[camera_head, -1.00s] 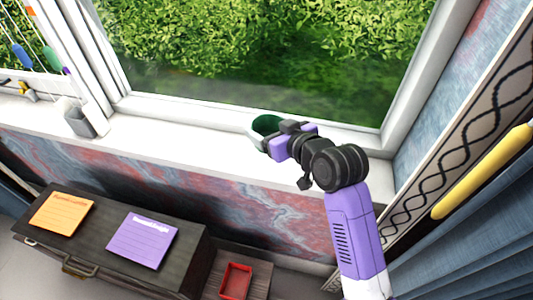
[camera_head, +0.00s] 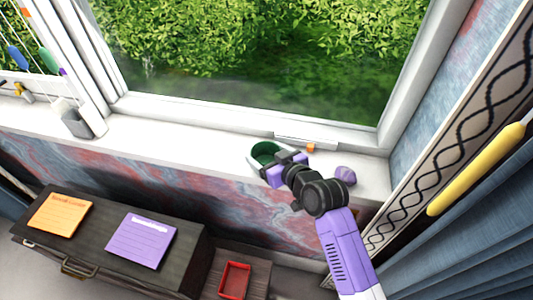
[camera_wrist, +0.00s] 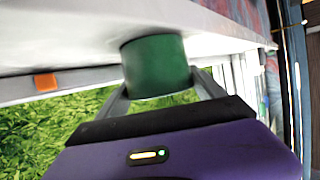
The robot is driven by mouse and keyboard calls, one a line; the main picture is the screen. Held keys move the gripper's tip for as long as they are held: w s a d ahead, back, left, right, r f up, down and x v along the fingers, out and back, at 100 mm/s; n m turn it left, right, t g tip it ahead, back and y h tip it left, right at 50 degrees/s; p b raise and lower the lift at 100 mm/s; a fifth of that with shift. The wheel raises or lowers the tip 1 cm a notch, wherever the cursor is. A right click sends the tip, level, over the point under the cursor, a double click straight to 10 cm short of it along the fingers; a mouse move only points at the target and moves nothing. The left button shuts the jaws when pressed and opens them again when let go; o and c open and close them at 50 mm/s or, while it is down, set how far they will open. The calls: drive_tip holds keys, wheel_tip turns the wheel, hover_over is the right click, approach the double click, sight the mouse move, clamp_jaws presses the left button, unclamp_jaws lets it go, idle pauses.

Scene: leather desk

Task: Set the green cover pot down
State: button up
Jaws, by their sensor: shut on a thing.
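The green cover pot (camera_head: 268,149) is at the windowsill (camera_head: 185,143), below the window. My gripper (camera_head: 266,158) reaches it from the lower right and is shut on it. In the wrist view the green pot (camera_wrist: 156,66) sits between the two grey fingers, one on each side. The white sill surface is right behind it there. I cannot tell whether its base touches the sill or hangs slightly above. The lower part of the pot is hidden in the head view.
A small orange block (camera_head: 311,147) and a purple stone-like thing (camera_head: 345,174) lie on the sill to the right. A grey holder (camera_head: 77,122) stands at the left. The sill between is clear. A dark cabinet (camera_head: 190,247) with notes and a red tray (camera_head: 235,280) are below.

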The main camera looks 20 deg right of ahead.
drive_tip(key=o, duration=1.5)
drive_tip(key=shift+f, duration=0.15)
drive_tip(key=shift+r, duration=0.25)
drive_tip(key=shift+s, duration=0.3)
drive_tip(key=b+v, duration=0.1)
drive_tip(key=v, duration=1)
drive_tip(key=shift+s+r, duration=0.15)
